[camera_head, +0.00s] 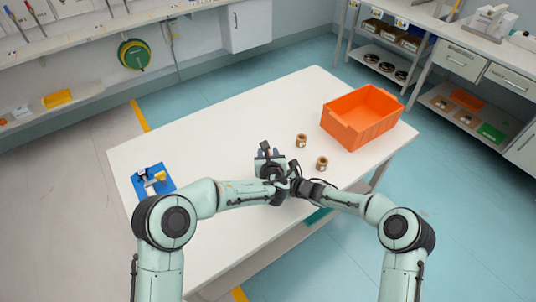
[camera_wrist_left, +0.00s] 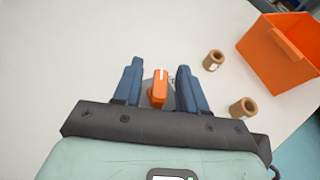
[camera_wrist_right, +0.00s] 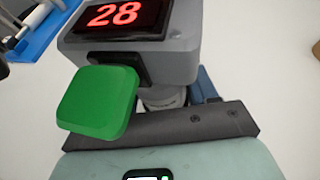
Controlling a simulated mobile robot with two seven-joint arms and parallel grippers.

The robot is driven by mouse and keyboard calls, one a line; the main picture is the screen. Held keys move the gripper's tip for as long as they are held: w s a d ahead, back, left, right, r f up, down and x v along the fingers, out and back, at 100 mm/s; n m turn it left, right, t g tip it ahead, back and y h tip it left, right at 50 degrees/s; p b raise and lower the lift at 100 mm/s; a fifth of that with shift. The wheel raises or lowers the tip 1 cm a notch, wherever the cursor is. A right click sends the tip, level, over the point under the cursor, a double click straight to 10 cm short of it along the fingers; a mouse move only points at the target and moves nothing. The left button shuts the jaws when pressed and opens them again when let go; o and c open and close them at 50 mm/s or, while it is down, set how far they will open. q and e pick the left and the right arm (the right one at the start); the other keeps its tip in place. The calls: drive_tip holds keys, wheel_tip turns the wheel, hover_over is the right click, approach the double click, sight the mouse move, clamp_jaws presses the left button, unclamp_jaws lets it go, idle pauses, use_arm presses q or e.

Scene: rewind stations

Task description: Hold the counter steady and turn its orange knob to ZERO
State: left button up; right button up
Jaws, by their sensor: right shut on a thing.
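The counter (camera_wrist_right: 180,55) is a grey box with a red display reading 28 in the right wrist view. A green block-like piece (camera_wrist_right: 98,100) sticks out in front of it. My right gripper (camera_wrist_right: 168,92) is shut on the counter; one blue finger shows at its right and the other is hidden. The orange knob (camera_wrist_left: 158,88) shows in the left wrist view. My left gripper (camera_wrist_left: 159,82) is open, with one blue finger on each side of the knob and small gaps between. In the head view both grippers meet at mid-table and largely hide the counter.
On the white table (camera_head: 220,130) stand an orange crate (camera_head: 362,132) and two brown ring-shaped pieces (camera_head: 301,140), (camera_head: 321,163) to the right of the grippers. A blue stand (camera_head: 150,181) is at the table's left end. The table between the stand and the grippers is clear.

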use_arm(q)
drive_tip(key=v, duration=1.2)
drive_tip(key=shift+d+r, duration=0.1)
